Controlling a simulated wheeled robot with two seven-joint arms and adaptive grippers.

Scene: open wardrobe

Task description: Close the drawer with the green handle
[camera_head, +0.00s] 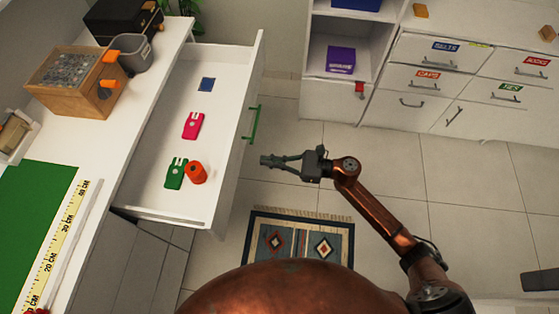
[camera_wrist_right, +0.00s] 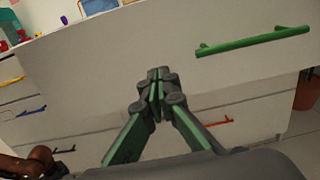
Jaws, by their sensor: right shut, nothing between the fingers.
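The white drawer (camera_head: 232,165) with the green handle (camera_head: 251,124) stands pulled out from the long white counter on the left. In the right wrist view its front panel (camera_wrist_right: 120,60) fills much of the picture, with the green handle (camera_wrist_right: 255,41) at the upper right. My right gripper (camera_head: 264,161) is just to the right of the drawer front in the head view, below the handle. Its fingers (camera_wrist_right: 157,76) are shut and empty, pointing at the front panel. I cannot tell whether they touch it. My left gripper is not in view.
In the drawer lie a blue item (camera_head: 207,85), a pink item (camera_head: 193,125), a green item (camera_head: 175,173) and an orange spool (camera_head: 196,173). A patterned rug (camera_head: 300,238) lies on the tiled floor. White cabinets (camera_head: 425,80) stand at the back right. The floor between is clear.

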